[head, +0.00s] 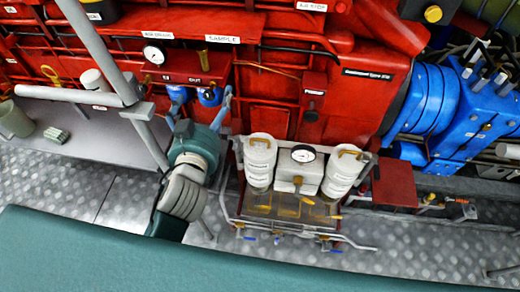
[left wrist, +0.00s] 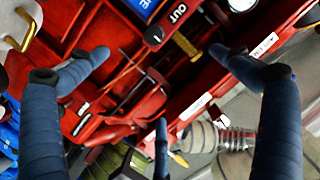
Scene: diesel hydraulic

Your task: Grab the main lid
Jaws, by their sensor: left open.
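No part carries a readable "main lid" label, so I cannot tell which part it is. Two blue round parts sit under the gauge on the red engine: a left one (head: 177,94) and a right one (head: 210,97). Two white canisters with brass handles, a left one (head: 260,160) and a right one (head: 344,172), stand lower at the centre. My left gripper (head: 200,113) is just below the blue parts, fingers toward the engine. In the left wrist view the gripper (left wrist: 160,80) has its blue fingers spread wide, with nothing between them. My right gripper is not in view.
A pressure gauge (head: 154,55) and the red engine block (head: 330,50) are close beyond the gripper. A grey rail post (head: 100,50) rises left of my arm. Blue machinery (head: 460,110) stands at the right. Metal tread floor (head: 60,180) lies below.

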